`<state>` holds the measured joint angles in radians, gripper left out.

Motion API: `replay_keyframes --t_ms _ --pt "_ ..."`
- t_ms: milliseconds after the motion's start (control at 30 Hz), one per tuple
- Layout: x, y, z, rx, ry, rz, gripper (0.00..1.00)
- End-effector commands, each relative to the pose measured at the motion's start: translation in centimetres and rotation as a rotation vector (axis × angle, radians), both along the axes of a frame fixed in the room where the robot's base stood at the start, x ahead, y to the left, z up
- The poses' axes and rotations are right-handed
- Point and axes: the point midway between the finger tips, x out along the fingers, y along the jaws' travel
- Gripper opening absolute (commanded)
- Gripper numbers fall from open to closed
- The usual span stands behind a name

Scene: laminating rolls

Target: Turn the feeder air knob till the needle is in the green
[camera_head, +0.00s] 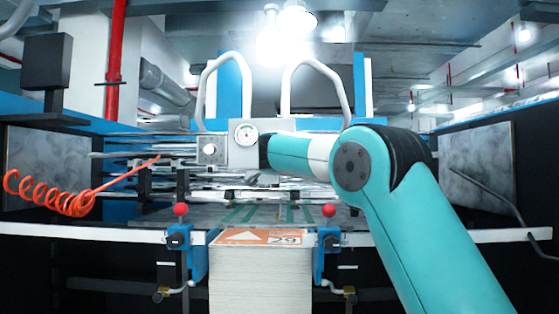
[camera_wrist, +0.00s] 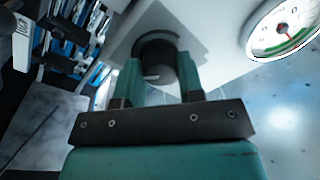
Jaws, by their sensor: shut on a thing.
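The feeder air knob (camera_wrist: 157,58) is a dark round knob with a pale mark, on a light grey panel in the wrist view. My gripper (camera_wrist: 158,72) is shut on it, with one teal finger on each side. The gauge (camera_wrist: 284,27) is at the upper right of the wrist view, a white dial with a green arc along its lower edge. Its small needle points roughly toward that arc; whether the tip lies within the green is too small to tell. The gauge also shows in the head view (camera_head: 246,133), where my arm hides the gripper and the held knob.
Two red-topped posts (camera_head: 181,210) flank a paper stack (camera_head: 260,280) below. An orange coiled hose (camera_head: 50,195) hangs at the left. Curved grey pipes (camera_head: 205,85) rise behind.

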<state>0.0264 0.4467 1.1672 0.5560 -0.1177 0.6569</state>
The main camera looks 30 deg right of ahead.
Motion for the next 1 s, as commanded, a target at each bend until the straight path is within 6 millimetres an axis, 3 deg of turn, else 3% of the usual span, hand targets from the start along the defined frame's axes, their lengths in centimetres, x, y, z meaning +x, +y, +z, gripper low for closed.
replay_keyframes --t_ms 467,500,600,1000 --pt "0.02 0.02 0.04 0.011 -0.009 0.001 0.12" --pt "0.02 0.02 0.04 0.011 -0.009 0.001 0.42" --pt "0.02 0.02 0.03 0.010 -0.008 0.000 0.61" --pt "-0.82 0.64 -0.18 0.010 -0.008 0.003 0.61"
